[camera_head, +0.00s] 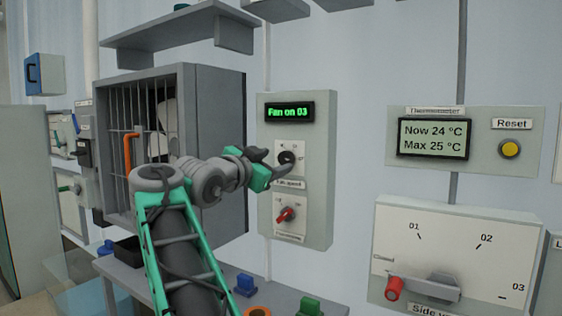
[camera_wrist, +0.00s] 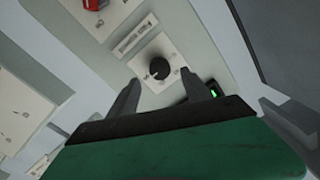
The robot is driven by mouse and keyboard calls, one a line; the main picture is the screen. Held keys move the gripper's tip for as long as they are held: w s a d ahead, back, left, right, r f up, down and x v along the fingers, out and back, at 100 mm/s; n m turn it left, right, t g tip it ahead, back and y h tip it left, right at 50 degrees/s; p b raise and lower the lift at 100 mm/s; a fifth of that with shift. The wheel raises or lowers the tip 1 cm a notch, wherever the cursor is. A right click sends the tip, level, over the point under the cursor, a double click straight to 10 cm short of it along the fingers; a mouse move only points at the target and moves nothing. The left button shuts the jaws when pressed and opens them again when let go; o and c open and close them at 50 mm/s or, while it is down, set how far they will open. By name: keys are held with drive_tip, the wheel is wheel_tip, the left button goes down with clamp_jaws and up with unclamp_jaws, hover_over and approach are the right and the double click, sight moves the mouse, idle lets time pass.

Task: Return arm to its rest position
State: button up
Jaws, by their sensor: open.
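My gripper (camera_head: 270,166) is in front of the grey fan control box (camera_head: 316,205) on the wall, at the height of its upper dial. In the wrist view my gripper (camera_wrist: 168,92) has its two fingers apart, with the black fan speed knob (camera_wrist: 159,68) showing between and beyond them. The fingers look close to the knob; I cannot tell whether they touch it. In the head view the knob (camera_head: 287,158) is partly behind the fingers. The green display (camera_head: 289,112) reads "Fan on 03". My arm is stretched forward and up from the bottom of the head view.
A red knob (camera_head: 286,215) sits below on the same box. A caged fan housing (camera_head: 212,120) with an orange handle is close to my arm on the left. A shelf (camera_head: 130,279) with small coloured parts lies below. A thermometer panel (camera_head: 478,165) and lever box (camera_head: 455,225) are right.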

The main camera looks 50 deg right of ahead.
drive_tip(key=a, duration=0.3)
drive_tip(key=shift+s, duration=0.2)
drive_tip(key=w+a+f+n+t+y+p, duration=0.2)
drive_tip(key=w+a+f+n+y+p, duration=0.15)
drive_tip(key=a+p, duration=0.2)
drive_tip(key=w+a+f+n+t+y+p, duration=0.25)
drive_tip(key=a+f+n+y+p, duration=0.2)
drive_tip(key=a, duration=0.25)
drive_tip(key=w+a+f+n+t+y+p, duration=0.25)
drive_tip(key=w+a+n+p, duration=0.2)
drive_tip(key=a, duration=0.25)
drive_tip(key=s+a+f+n+g+y+p, duration=0.3)
drive_tip(key=s+a+f+n, duration=0.1)
drive_tip(key=s+a+f, duration=0.4)
drive_tip(key=s+a+f+n+g+y+p, duration=0.3)
drive_tip(key=s+a+f, duration=0.4)
drive_tip(key=a, duration=0.5)
drive_tip(key=shift+s+a+f+n+y+p, duration=0.2)
drive_tip(key=shift+s+f+n+y+p, duration=0.15)
drive_tip(key=shift+s+n+y+p, duration=0.6)
